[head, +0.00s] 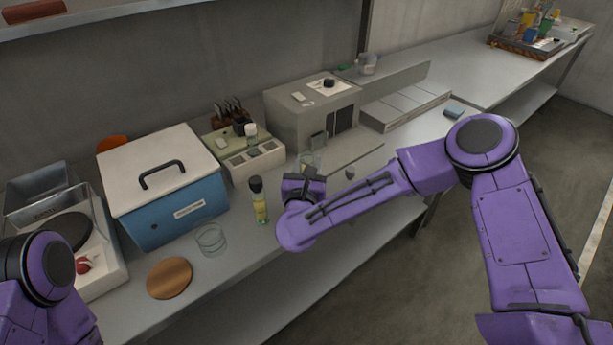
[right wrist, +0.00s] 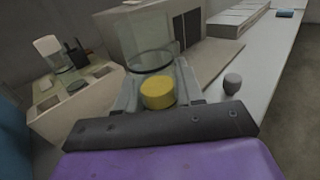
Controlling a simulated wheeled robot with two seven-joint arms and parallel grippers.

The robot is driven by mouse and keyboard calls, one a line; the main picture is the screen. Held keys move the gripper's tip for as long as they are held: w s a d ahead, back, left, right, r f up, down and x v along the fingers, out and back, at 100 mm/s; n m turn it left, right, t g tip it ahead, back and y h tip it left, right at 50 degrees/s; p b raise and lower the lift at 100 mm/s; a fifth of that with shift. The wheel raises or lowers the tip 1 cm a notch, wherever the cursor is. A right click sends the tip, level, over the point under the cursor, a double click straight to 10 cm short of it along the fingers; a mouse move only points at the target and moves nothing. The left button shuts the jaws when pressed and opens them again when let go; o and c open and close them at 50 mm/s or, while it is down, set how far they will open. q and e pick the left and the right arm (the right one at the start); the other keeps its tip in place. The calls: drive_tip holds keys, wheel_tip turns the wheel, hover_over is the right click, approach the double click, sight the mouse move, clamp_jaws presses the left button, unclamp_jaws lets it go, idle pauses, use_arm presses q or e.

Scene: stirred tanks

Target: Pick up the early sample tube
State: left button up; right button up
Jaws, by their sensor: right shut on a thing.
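My right gripper (right wrist: 157,92) is shut on a clear open-topped tube (right wrist: 150,62) with yellow contents low inside. The tube stands roughly upright between the fingers. In the head view the tube (head: 309,158) shows just beyond my right gripper (head: 303,176), in front of the grey box-shaped instrument, and its lower part is hidden by the gripper. No label on it can be read, so I cannot tell by marking that it is the early sample tube. My left arm shows at the lower left, but its gripper is out of view.
A black-capped yellow-green bottle (head: 260,201) stands left of my right gripper. Nearby are a glass dish (head: 211,239), a wooden disc (head: 169,278), a blue lidded box (head: 178,216), a block with a white-capped vial (head: 251,132) and the grey instrument (head: 290,115). The bench front is mostly clear.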

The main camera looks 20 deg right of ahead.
drive_tip(key=s+d+r+p, duration=0.2)
drive_tip(key=s+d+r, duration=0.1)
drive_tip(key=s, duration=0.3)
drive_tip(key=s+d+r+p, duration=0.2)
drive_tip(key=s+d+r, duration=0.1)
drive_tip(key=s+r, duration=0.3)
drive_tip(key=shift+d, duration=0.4)
drive_tip(key=shift+w+r, duration=0.1)
